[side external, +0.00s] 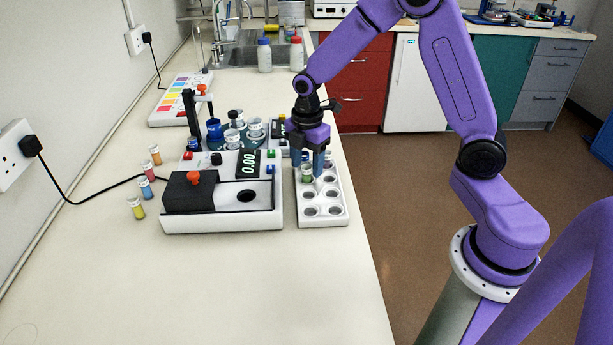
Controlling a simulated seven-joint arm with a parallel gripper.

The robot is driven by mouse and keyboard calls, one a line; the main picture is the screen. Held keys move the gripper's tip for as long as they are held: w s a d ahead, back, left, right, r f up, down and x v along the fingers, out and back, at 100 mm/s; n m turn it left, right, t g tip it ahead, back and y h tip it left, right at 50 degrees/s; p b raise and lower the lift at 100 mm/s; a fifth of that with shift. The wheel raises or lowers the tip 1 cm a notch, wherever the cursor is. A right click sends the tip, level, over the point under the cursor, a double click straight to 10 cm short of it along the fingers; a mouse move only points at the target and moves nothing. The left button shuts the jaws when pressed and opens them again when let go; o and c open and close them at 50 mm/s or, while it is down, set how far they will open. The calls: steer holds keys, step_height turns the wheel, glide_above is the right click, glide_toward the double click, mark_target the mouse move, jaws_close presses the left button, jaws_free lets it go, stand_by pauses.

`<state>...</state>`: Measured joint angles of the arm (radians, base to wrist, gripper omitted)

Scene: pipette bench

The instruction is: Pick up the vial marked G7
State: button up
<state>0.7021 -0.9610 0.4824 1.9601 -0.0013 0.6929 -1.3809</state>
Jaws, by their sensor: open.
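My gripper (307,172) points down over the white rack (341,213) on the bench. Its blue fingers are apart, on either side of a vial with a green band (306,174) in the rack. I cannot tell whether the fingers touch it. Another vial (328,158) seems to stand in the rack just right of the fingers, partly hidden. The front holes of the rack are empty. No marking such as G7 is readable on any vial.
A white instrument (225,218) with a black block and a display reading 0.00 stands close left of the rack. Several blue and white containers (238,130) stand behind it. A colour-patch board (180,103) lies farther back. The front bench (230,290) is clear.

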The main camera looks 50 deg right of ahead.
jaws_close()
steer(key=shift+r, duration=0.15)
